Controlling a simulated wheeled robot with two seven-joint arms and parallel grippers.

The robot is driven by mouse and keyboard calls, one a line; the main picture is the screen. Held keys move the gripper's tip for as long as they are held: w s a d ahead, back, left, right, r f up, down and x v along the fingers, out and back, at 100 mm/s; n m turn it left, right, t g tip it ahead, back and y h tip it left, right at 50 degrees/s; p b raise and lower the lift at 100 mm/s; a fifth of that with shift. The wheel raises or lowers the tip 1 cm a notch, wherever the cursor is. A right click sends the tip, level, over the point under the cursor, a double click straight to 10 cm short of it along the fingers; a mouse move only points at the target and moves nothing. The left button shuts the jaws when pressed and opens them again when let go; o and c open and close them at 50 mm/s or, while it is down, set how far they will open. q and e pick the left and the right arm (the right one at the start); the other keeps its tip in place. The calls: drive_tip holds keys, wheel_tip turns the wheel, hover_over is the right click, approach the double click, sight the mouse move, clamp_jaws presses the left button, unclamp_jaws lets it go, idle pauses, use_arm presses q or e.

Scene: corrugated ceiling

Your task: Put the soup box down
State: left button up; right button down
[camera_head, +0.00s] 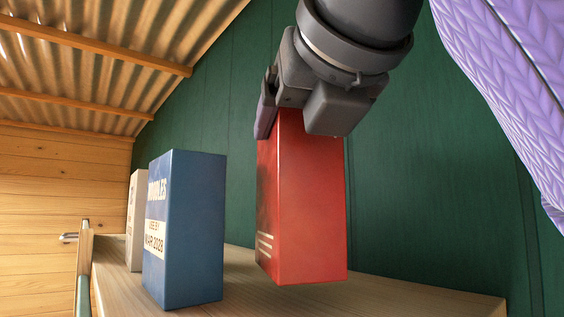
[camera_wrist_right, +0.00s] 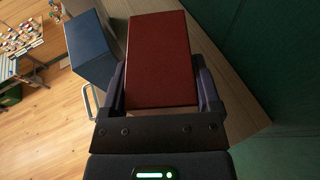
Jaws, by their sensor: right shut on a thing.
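The soup box is the red box (camera_head: 308,205), gripped near its top by my right gripper (camera_head: 300,105) in the head view. The box is upright, and its bottom is close to the wooden shelf top (camera_head: 385,292); I cannot tell whether it touches. In the right wrist view the red box (camera_wrist_right: 160,60) sits between the two fingers of the right gripper (camera_wrist_right: 162,95). My left gripper is not in view.
A blue box (camera_head: 190,230) with a noodles label stands left of the red box. A white box (camera_head: 135,220) stands behind it. Bare shelf lies right of the red box, up to the green wall (camera_head: 400,190). The wrist view also shows the blue box (camera_wrist_right: 90,48).

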sight(310, 145)
drive_tip(key=shift+w+f, duration=0.4)
drive_tip(key=shift+f, duration=0.45)
drive_tip(key=shift+s+f, duration=0.3)
drive_tip(key=shift+s, duration=0.35)
drive_tip(key=shift+s+f, duration=0.3)
drive_tip(key=shift+s, duration=0.3)
drive_tip(key=shift+w, duration=0.2)
drive_tip(key=shift+w+f, duration=0.15)
drive_tip(key=shift+w, duration=0.15)
drive_tip(key=shift+c, duration=0.5)
unclamp_jaws()
drive_tip(key=shift+w, duration=0.15)
drive_tip(key=shift+o, duration=0.5)
drive_tip(key=shift+s, duration=0.4)
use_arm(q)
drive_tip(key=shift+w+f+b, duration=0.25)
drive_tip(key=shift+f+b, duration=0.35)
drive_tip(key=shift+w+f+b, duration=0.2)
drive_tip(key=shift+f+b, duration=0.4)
use_arm(e)
drive_tip(key=v, duration=1.2)
drive_tip(key=shift+w, duration=0.1)
